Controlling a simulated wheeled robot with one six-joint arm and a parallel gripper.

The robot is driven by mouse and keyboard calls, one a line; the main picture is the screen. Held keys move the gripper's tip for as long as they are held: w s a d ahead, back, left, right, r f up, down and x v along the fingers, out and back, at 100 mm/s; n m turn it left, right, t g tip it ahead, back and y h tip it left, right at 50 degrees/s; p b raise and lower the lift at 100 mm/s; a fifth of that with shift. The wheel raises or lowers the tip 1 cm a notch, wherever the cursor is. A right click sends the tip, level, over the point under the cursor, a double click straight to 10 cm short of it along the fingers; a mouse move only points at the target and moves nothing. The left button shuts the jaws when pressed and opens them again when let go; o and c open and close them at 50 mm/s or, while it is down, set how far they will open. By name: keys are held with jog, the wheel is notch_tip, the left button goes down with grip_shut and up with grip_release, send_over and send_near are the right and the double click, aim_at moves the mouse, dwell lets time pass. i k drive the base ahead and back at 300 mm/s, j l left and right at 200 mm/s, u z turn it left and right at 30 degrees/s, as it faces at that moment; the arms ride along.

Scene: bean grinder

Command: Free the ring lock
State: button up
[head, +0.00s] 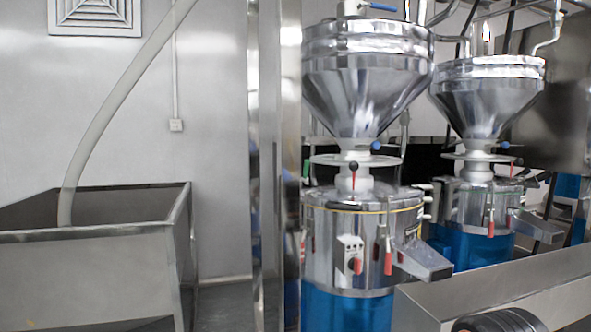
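The nearer bean grinder (325,232) stands at centre right under a shiny steel hopper (345,85). A flat metal ring (328,159) sits around the neck between them, probably the ring lock. A small upright lever (353,174) with a dark knob and red shaft shows in front of the neck. A blue-ended handle (376,146) is just above the ring. I cannot tell whether the ring is locked. Red-handled clamps (388,262) hang on the grinder's side. A second grinder (462,205) with a similar ring stands behind right. My gripper is not in view.
A grey steel bin (90,275) with a pale hose (115,105) is at the left. A steel column (268,150) stands left of the grinder. A steel trough (520,280) and a dark round part (497,321) fill the lower right.

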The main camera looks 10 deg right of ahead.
aim_at(305, 179)
jog(key=i+j+z, duration=0.15)
jog(key=j+z, duration=0.2)
jog(key=j, duration=0.45)
jog(key=j+z, duration=0.35)
jog(key=j, duration=0.45)
jog(key=j+z, duration=0.35)
jog(key=j, duration=0.5)
jog(key=i+j+z, duration=0.15)
jog(key=j, duration=0.35)
jog(key=i+j+z, duration=0.2)
jog(key=j, duration=0.35)
jog(key=i+j+z, duration=0.15)
jog(key=j, duration=0.35)
jog(key=j+z, duration=0.15)
jog(key=j, duration=0.4)
